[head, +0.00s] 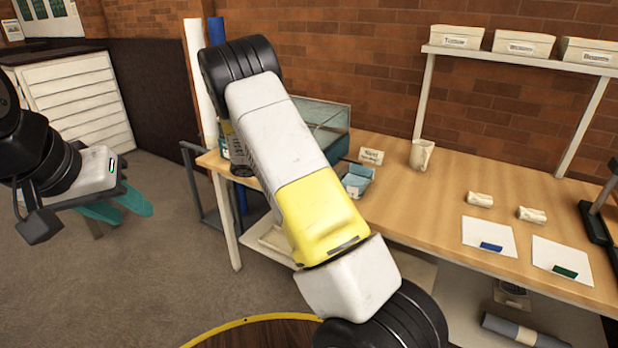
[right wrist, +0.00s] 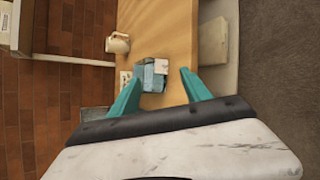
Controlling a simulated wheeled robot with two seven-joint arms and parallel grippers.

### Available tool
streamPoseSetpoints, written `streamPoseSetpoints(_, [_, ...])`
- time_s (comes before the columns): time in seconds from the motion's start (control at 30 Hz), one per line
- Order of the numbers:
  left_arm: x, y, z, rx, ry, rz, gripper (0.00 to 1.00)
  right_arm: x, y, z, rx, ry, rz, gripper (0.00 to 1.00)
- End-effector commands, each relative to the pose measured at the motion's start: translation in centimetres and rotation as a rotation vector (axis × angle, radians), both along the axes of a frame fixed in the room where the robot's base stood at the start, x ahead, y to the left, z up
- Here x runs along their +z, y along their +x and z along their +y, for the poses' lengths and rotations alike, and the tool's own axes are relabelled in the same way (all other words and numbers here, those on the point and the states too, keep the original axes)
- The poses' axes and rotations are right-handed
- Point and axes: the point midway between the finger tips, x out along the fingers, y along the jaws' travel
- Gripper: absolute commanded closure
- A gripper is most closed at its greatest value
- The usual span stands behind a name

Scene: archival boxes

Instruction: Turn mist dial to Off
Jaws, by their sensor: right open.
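I cannot make out a mist dial in either view. A glass-sided tank (head: 328,118) stands at the left end of the wooden table, partly hidden behind my right arm. Its edge also shows in the right wrist view (right wrist: 93,113). My right gripper (right wrist: 160,88) is open and empty in the right wrist view, its teal fingers apart, pointing along the table. A light-blue box (right wrist: 152,75) shows beyond the fingertips, and also in the head view (head: 356,182). My left gripper (head: 135,216) is at the far left over the floor, teal fingers apart and empty.
The wooden table (head: 440,195) carries a small sign (head: 371,156), a cream jug (head: 421,155), and two paper sheets with small cream bundles behind. White drawers (head: 80,95) stand at left. The carpet at left is clear.

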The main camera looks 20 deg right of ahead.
Motion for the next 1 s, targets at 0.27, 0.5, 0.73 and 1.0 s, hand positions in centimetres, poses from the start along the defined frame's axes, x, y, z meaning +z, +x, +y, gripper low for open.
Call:
streamPoseSetpoints(0.27, [0.0,0.0,0.0,0.0,0.0,0.0,0.64,1.1,-1.4,-0.1,-0.046,0.076,-0.016,0.44])
streamPoseSetpoints(0.5, [0.0,0.0,0.0,0.0,0.0,0.0,0.64,1.2,-1.6,-0.1,-0.051,0.084,-0.017,0.44])
streamPoseSetpoints(0.73, [0.0,0.0,0.0,0.0,0.0,0.0,0.64,1.5,-1.9,-0.2,-0.062,0.102,-0.023,0.44])
streamPoseSetpoints(1.0, [0.0,0.0,0.0,0.0,0.0,0.0,0.64,6.2,-7.6,0.5,-0.208,0.393,-0.103,0.44])
